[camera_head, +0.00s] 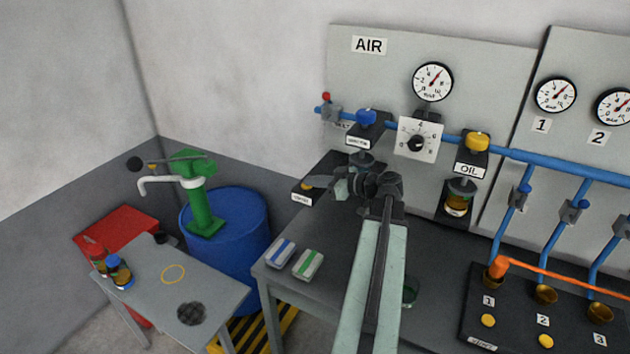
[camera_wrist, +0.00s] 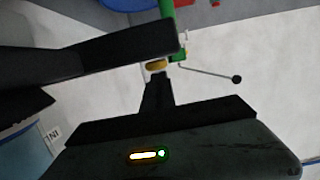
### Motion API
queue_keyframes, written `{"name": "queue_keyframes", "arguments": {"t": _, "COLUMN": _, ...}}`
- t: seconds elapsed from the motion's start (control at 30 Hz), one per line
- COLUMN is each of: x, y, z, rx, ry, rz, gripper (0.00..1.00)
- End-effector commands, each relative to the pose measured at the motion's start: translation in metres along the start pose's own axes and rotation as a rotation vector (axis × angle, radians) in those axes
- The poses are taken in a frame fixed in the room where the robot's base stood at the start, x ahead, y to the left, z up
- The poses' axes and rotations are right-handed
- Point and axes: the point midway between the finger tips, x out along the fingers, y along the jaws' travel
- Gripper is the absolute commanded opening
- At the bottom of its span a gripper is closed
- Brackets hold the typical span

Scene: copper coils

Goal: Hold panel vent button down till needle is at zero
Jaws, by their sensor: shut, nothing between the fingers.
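The AIR panel (camera_head: 480,70) stands on the wall at the back. Its gauge (camera_head: 432,82) has a red needle pointing up and right, well off zero. A black box (camera_head: 330,165) with a small label, hard to read, juts out low on the panel's left. A yellow button (camera_head: 306,186) shows on its top; a yellow disc, likely the same button, shows in the wrist view (camera_wrist: 156,66). My gripper (camera_head: 314,182) is shut and empty, its tips at the button. I cannot tell whether they touch or press it.
A blue valve (camera_head: 366,117), a regulator knob (camera_head: 416,143) and a yellow-topped OIL unit (camera_head: 477,142) line the blue pipe above and right of my arm. A green pump (camera_head: 203,200) on a blue drum stands left.

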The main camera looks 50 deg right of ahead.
Motion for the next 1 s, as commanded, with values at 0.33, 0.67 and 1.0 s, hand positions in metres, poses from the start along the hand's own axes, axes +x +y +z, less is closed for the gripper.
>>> {"name": "queue_keyframes", "arguments": {"t": 0.33, "x": 0.007, "y": -0.001, "z": 0.025, "rx": 0.0, "ry": -0.005, "rz": -0.005, "gripper": 0.0}}
{"name": "queue_keyframes", "arguments": {"t": 0.67, "x": 0.007, "y": -0.002, "z": 0.024, "rx": 0.0, "ry": -0.006, "rz": -0.008, "gripper": 0.0}}
{"name": "queue_keyframes", "arguments": {"t": 1.0, "x": 0.009, "y": -0.002, "z": 0.025, "rx": 0.0, "ry": -0.006, "rz": -0.01, "gripper": 0.0}}
